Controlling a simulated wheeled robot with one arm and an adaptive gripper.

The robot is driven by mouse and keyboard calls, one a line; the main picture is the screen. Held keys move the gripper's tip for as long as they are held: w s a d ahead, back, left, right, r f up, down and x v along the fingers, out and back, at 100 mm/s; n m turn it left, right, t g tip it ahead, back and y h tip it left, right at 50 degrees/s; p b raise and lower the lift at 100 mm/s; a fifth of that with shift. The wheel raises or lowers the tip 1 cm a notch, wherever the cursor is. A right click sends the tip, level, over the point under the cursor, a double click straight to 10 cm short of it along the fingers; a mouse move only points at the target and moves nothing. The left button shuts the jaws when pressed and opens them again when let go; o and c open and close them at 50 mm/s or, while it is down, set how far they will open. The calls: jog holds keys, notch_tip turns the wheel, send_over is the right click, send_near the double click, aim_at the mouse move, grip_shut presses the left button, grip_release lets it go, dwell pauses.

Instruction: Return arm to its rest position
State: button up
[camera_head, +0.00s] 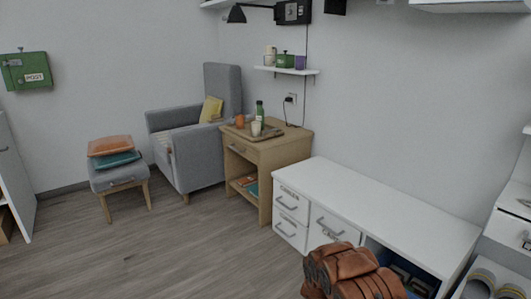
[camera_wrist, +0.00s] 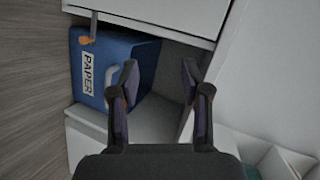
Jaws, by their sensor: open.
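My gripper (camera_wrist: 159,80) shows in the wrist view with its two dark fingers spread apart and nothing between them. It points toward an open compartment of a white shelf unit. A blue box (camera_wrist: 118,58) labelled PAPER sits in that compartment, beyond and to the left of the fingertips. The gripper looks apart from the box, though the exact distance is hard to tell. In the head view I cannot make out the gripper's fingers. The low white shelf desk (camera_head: 375,205) stands at the right, with labelled drawers and an open compartment holding something blue.
A wooden side table (camera_head: 285,160) with a tray, bottle and cups stands beyond the desk. A grey armchair (camera_head: 200,140) and a footstool (camera_head: 118,180) with cushions are farther left. A small wall shelf (camera_head: 287,71) hangs above. The floor (camera_head: 170,245) at front left is clear.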

jog(key=s+a+r+n+g+y+p, duration=0.1)
jog(key=s+a+r+n+y+p, duration=0.2)
jog(key=r, duration=0.6)
jog(key=s+a+r+n+g+p, duration=0.15)
jog(key=r+p, duration=0.25)
jog(key=r, duration=0.5)
jog(key=s+a+r+n+y+p, duration=0.1)
jog(key=a+r+n+y+p, duration=0.2)
jog(key=r, duration=0.6)
jog(key=s+a+r+n+g+y+p, duration=0.1)
jog(key=s+r+n+p, duration=0.15)
jog(key=s+r, duration=0.3)
jog(key=s+a+r+n+g+p, duration=0.2)
jog(key=s+r+p, duration=0.2)
jog(key=r, duration=0.2)
jog(key=s+r+n+g+p, duration=0.2)
jog(key=s+r+p, duration=0.3)
jog(key=s, duration=0.9)
jog(key=s+a+r+n+g+p, duration=0.1)
jog(key=s+r+n+g+p, duration=0.2)
jog(key=s+r, duration=0.8)
jog(key=s+r+n+g+p, duration=0.2)
jog(key=s+r+n+p, duration=0.3)
jog(key=s, duration=1.3)
notch_tip(320, 180, up, 4)
jog(key=shift+s+a+f+n+g+y+p, duration=0.15)
jog(key=shift+a+n+g+y+p, duration=0.25)
jog(key=shift+p, duration=0.45)
